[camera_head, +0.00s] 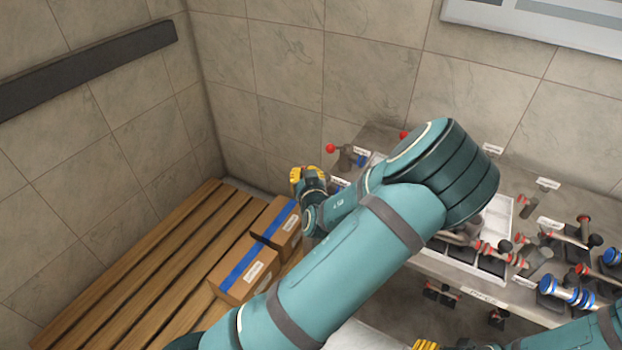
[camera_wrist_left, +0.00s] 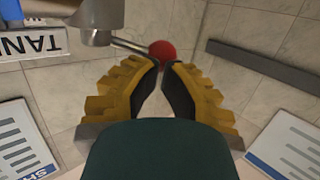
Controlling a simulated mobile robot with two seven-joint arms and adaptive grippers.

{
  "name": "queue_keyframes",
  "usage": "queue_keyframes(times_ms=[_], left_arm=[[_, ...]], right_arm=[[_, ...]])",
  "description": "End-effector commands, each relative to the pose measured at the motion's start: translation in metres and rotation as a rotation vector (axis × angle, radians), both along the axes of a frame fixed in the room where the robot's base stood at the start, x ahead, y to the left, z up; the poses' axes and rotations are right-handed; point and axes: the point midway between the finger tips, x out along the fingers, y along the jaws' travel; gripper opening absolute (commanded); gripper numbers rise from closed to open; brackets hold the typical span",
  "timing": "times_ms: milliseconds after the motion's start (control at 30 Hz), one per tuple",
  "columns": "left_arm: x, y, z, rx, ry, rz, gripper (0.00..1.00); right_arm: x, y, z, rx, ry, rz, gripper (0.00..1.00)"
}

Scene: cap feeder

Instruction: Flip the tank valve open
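The tank valve shows in the left wrist view as a grey valve body (camera_wrist_left: 97,18) with a thin lever ending in a red ball knob (camera_wrist_left: 162,53). A white label (camera_wrist_left: 32,42) beside it reads "TAN", cut off by the frame edge. The left gripper (camera_wrist_left: 161,66) points at the knob, its yellow fingers apart with a narrow gap at the tips. The knob shows just beyond the fingertips; contact cannot be told. In the head view the left gripper (camera_head: 307,176) is beside a red knob (camera_head: 330,148) at the bench's left end. Only a yellow bit of the right gripper (camera_head: 425,345) shows.
Two cardboard boxes with blue tape (camera_head: 247,272) sit on a slatted wooden bench (camera_head: 130,270). The grey workbench (camera_head: 440,262) holds a white divided tray (camera_head: 497,215) and several red- and blue-ended fittings. Another red knob (camera_head: 404,135) stands near the tiled wall. My left arm covers part of the workbench.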

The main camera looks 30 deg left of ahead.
Motion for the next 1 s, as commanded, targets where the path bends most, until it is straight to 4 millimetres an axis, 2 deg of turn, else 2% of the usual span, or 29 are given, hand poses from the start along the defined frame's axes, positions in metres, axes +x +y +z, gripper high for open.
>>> queue_keyframes(times_ms=[500, 1000], left_arm=[[0.017, 0.017, 0.0, 0.0, -0.002, 0.007, 0.0], [0.029, 0.022, 0.0, 0.002, -0.001, 0.006, 0.0]], right_arm=[[0.001, -0.001, -0.007, -0.001, -0.002, -0.002, 0.63], [0.002, -0.001, -0.009, -0.001, -0.004, -0.002, 0.63]])
